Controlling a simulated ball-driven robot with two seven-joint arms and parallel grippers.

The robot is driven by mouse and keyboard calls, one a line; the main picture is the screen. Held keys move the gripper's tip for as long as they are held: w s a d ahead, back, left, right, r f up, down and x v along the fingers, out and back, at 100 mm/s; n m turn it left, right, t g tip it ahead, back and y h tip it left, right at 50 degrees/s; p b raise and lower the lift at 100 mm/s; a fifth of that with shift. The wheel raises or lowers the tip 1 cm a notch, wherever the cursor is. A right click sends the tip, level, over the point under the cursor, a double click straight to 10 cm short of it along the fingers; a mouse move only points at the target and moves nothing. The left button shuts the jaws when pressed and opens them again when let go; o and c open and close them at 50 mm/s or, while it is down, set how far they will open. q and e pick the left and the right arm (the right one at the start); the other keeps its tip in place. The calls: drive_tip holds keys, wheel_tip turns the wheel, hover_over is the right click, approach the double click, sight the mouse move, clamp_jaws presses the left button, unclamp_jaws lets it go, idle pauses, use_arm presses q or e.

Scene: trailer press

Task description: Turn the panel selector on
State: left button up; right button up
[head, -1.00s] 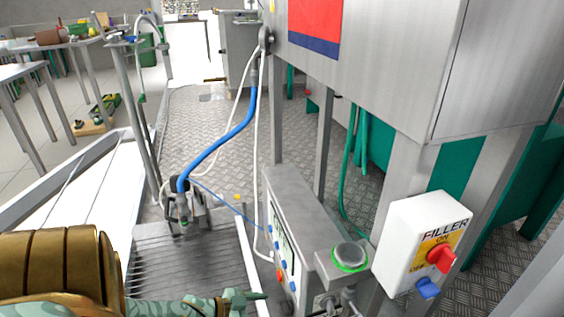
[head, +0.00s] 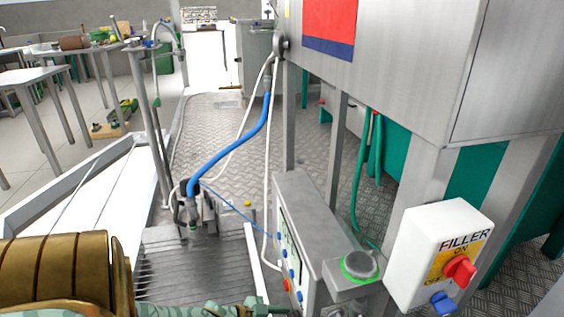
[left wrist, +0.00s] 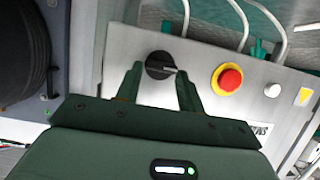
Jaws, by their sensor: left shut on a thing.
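In the head view my left gripper (head: 262,309) is at the bottom edge, largely cut off, and the selector cannot be made out there. My right gripper is not in view.
Beside the selector are a red button on a yellow ring (left wrist: 229,79) and a white button (left wrist: 272,90). In the head view, a white FILLER box (head: 418,255) with a red switch stands right, near a grey control box (head: 306,205). A blue hose (head: 240,141) hangs behind.

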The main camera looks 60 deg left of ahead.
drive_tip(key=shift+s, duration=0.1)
use_arm(q)
drive_tip(key=m+t+y, duration=0.1)
drive_tip(key=m, duration=0.3)
drive_tip(key=d+f+m+t+y, duration=0.1)
drive_tip(key=m+t+y, duration=0.1)
drive_tip(key=m, duration=0.2)
drive_tip(key=m+t+y, duration=0.2)
drive_tip(key=m, duration=0.3)
drive_tip(key=shift+s+d+f, duration=0.3)
drive_tip(key=shift+f, duration=0.05)
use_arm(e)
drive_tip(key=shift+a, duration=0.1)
use_arm(q)
drive_tip(key=shift+m, duration=0.4)
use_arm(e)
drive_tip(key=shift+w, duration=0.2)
use_arm(q)
drive_tip(key=o, duration=1)
drive_tip(key=shift+f, duration=0.1)
drive_tip(key=shift+c, duration=0.2)
drive_tip(key=shift+o, duration=0.2)
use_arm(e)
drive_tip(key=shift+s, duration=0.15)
